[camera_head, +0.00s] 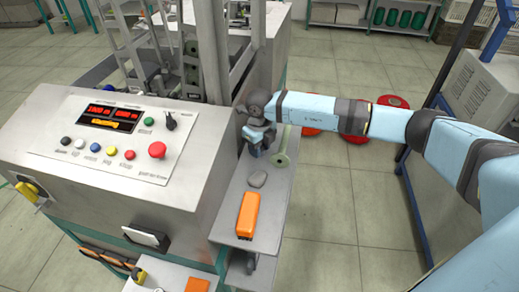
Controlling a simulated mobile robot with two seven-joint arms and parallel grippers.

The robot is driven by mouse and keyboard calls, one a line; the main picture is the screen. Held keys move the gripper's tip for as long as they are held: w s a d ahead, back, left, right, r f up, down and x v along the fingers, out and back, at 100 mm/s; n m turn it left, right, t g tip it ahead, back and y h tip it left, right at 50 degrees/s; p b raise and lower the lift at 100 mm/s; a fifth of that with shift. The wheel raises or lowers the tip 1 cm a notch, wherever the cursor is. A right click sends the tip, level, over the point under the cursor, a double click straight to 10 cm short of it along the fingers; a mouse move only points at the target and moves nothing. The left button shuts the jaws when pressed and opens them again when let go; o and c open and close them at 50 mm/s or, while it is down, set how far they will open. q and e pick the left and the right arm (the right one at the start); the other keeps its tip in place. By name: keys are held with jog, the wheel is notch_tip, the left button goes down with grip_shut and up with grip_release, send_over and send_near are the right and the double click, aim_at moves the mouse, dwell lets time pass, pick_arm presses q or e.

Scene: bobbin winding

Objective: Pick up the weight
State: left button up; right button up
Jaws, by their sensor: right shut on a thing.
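My right gripper (256,143) is at the far part of the narrow metal side shelf (225,227), pointing down. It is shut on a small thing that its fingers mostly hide. I cannot tell for sure whether this is the weight. My left gripper is not in view.
An orange block-like object (248,214) lies on the near shelf. The machine's control panel (113,139) with buttons and red displays stands left of it. Red round objects (357,134) are on the floor behind my right arm. A blue frame (408,185) stands at right.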

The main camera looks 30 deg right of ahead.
jog(key=shift+r, duration=0.1)
notch_tip(320, 180, up, 20)
dwell(0.5)
dwell(0.7)
